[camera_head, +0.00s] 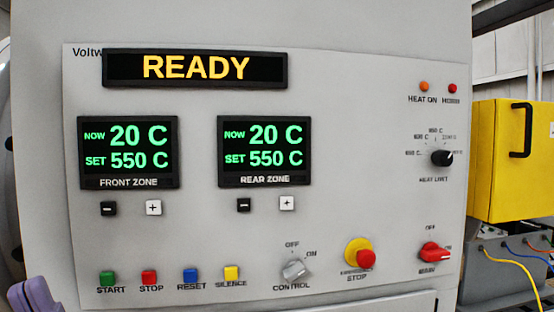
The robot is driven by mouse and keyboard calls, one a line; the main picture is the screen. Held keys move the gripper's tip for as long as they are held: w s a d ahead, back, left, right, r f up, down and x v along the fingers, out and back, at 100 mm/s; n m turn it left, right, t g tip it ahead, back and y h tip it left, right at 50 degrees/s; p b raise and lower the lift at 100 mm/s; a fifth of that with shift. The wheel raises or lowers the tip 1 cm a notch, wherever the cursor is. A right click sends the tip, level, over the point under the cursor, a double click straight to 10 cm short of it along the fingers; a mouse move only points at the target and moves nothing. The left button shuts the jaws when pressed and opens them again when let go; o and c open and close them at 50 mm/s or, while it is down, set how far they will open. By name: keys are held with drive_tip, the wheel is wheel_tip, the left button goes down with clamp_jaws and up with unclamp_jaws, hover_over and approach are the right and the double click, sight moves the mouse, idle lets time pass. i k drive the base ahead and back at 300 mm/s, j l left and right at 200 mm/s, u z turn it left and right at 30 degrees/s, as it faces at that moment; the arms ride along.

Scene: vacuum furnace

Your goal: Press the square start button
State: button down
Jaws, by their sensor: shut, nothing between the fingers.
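My gripper (34,294) shows as purple fingers at the bottom left corner. It is shut and empty, left of and a little below the start button, apart from it in the picture. Most of the gripper is cut off by the frame's edge. The display (195,68) at the top reads READY. The front zone screen (128,152) and the rear zone screen (265,152) both read NOW 20 C, SET 550 C.
Right of the start button are a red stop button (149,278), a blue reset button (190,275) and a yellow silence button (231,273). Further right are the control knob (295,269), emergency stop (362,254) and red main switch (433,252). A yellow box (495,165) stands at right.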

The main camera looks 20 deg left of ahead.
sight(107, 279)
drive_tip(key=i+l, duration=0.1)
drive_tip(key=l, duration=0.3)
drive_tip(key=i+l, duration=0.1)
drive_tip(key=l, duration=0.35)
drive_tip(key=u, duration=1.75)
drive_tip(key=i+j, duration=0.35)
drive_tip(key=i, duration=0.1)
